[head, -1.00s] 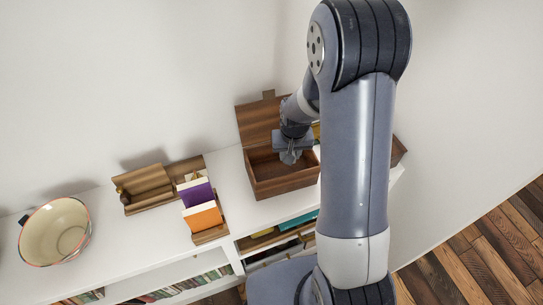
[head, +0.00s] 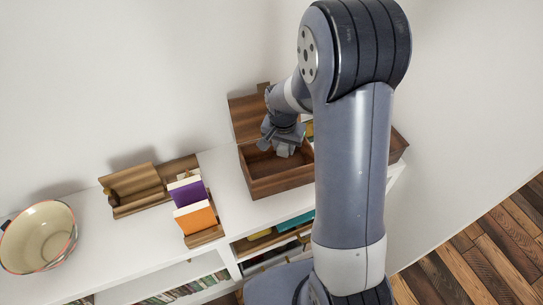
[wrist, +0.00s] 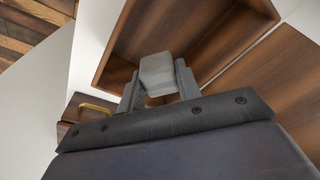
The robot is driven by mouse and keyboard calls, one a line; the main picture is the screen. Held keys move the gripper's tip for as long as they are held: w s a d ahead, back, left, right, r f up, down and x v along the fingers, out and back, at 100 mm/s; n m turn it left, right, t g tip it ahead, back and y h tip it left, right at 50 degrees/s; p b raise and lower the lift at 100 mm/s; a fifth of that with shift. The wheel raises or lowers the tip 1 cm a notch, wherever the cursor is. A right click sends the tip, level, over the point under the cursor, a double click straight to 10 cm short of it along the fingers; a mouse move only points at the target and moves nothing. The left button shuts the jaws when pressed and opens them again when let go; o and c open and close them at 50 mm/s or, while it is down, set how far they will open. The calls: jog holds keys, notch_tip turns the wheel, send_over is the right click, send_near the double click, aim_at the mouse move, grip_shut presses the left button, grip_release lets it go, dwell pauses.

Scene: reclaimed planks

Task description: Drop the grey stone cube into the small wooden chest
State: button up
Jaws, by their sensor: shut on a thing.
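The small wooden chest (head: 282,184) stands on the white shelf top with its lid open and tilted back against the wall side. Its brown inside also shows at the top of the wrist view (wrist: 172,22). My gripper (wrist: 158,88) is shut on the grey stone cube (wrist: 158,70), which sits between the two fingertips. In the head view my gripper (head: 282,147) is over the open chest, tilted. The cube is hard to tell from the grey fingers there. How far the cube is above the chest floor cannot be told.
A cream bowl (head: 38,238) stands at the far left. A wooden stand (head: 134,188) and a rack with purple and orange cards (head: 196,218) are left of the chest. A wooden box with a brass handle (wrist: 95,109) is close by. Books fill the shelves below.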

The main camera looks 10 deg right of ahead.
notch_tip(320, 180, down, 2)
jog(key=shift+f+b, duration=0.1)
jog(key=shift+b, duration=0.35)
jog(key=o, duration=1.1)
jog(key=r, duration=0.3)
jog(key=s+r, duration=0.1)
jog(key=r, duration=0.3)
jog(key=a+r, duration=0.1)
jog(key=r, duration=0.2)
jog(key=shift+s+r, duration=0.2)
jog(key=shift+r, duration=0.2)
